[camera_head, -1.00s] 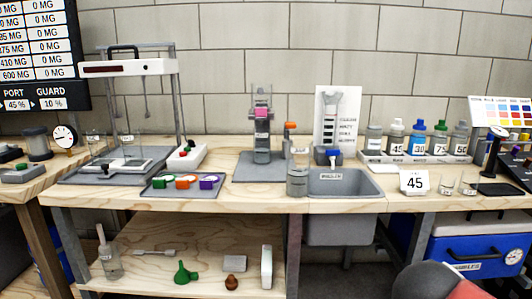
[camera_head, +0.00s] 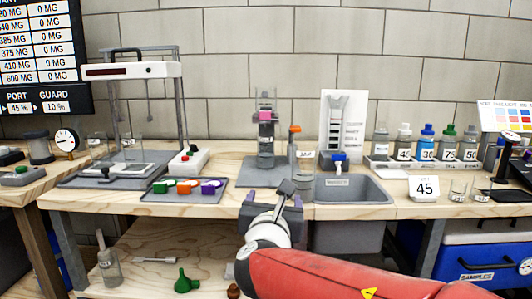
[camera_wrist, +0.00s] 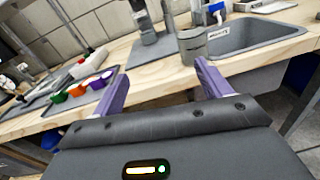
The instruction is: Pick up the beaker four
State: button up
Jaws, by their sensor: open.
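Two small clear beakers stand on the bench at the right, a left one (camera_head: 457,189) and a right one (camera_head: 482,191) with a label too small to read. I cannot tell which is beaker four. My gripper (camera_head: 276,196) is at the bench's front edge, left of the sink and far from the right-hand beakers. In the wrist view its purple fingers (camera_wrist: 162,76) are apart with nothing between them.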

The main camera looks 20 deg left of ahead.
aim_at(265, 140)
jog(key=i+j, duration=0.15)
jog(key=i, duration=0.3)
jog(key=i+j, duration=0.2)
jog(key=i, duration=0.25)
